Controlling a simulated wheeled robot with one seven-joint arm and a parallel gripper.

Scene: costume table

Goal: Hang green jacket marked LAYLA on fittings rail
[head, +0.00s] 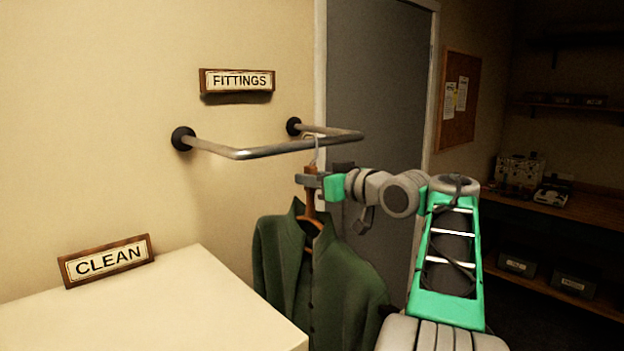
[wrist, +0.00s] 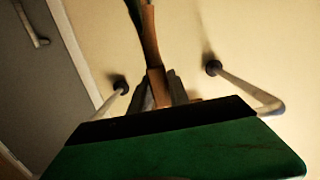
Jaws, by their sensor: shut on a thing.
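The green jacket (head: 285,270) hangs on a wooden hanger (head: 311,200) below the rail. No LAYLA mark can be read on it in these views. My gripper (head: 309,180) is shut on the hanger's upper part, just under its metal hook (head: 318,152). The hook reaches up to the front bar of the fittings rail (head: 270,150); whether the bar bears it I cannot tell. In the wrist view the wooden hanger (wrist: 150,40) runs between my fingers, and the rail (wrist: 250,92) shows on the right.
A FITTINGS sign (head: 237,81) is on the wall above the rail. A pale table (head: 180,305) with a CLEAN sign (head: 105,261) stands at the lower left. A grey door (head: 375,90) is behind the rail. Shelves (head: 560,203) with boxes stand at the far right.

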